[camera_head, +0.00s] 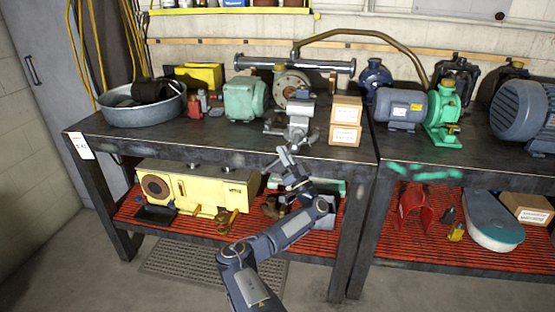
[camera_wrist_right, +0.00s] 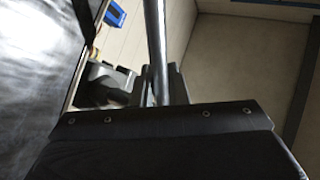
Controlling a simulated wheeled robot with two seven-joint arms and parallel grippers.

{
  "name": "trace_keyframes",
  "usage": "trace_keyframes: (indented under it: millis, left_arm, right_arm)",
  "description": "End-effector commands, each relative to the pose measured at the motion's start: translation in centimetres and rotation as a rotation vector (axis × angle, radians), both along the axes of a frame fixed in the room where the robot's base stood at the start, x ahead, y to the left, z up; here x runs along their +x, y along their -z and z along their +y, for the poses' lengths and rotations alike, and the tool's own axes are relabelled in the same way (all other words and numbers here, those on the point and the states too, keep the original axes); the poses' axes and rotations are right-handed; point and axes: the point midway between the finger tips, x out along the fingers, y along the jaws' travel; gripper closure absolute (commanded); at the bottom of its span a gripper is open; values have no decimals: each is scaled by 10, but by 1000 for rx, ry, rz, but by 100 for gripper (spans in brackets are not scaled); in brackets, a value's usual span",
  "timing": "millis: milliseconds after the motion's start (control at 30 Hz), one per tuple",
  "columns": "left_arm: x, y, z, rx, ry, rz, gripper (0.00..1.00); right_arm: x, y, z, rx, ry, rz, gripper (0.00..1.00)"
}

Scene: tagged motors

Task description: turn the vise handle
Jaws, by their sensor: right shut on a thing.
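The grey vise (camera_head: 299,118) stands at the front edge of the left workbench. My right gripper (camera_head: 287,158) is just below and in front of it, at the bench's front edge. The right gripper is shut on the vise handle, a slim metal bar. In the right wrist view the handle (camera_wrist_right: 156,45) runs up from between the dark fingers (camera_wrist_right: 160,90). In the head view the gripper hides most of the handle. My left gripper is not in view.
Two stacked cardboard boxes (camera_head: 345,122) stand right of the vise, and a green motor (camera_head: 246,99) stands left of it. A metal basin (camera_head: 142,109) is at the far left. A yellow machine (camera_head: 196,188) sits on the red lower shelf (camera_head: 190,226).

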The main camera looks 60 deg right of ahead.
Motion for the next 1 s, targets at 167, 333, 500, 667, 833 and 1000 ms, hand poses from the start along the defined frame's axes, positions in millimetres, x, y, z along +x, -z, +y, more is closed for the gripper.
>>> trace_keyframes:
  millis: [167, 333, 500, 667, 833, 1000]
  left_arm:
    - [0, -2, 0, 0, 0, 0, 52]
    - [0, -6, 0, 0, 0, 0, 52]
    - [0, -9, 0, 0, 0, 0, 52]
    - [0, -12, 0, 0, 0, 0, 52]
    - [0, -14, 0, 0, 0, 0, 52]
    - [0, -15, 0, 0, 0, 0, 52]
  right_arm:
    - [-13, 2, -12, -60, 32, 158, 100]
    - [-18, 3, -15, -122, 35, 301, 100]
    - [-24, 4, -17, -179, 38, 427, 100]
    - [-28, 4, -19, -222, 39, 523, 100]
    - [-31, 5, -20, -254, 40, 594, 100]
    - [-33, 5, -20, -272, 40, 633, 100]
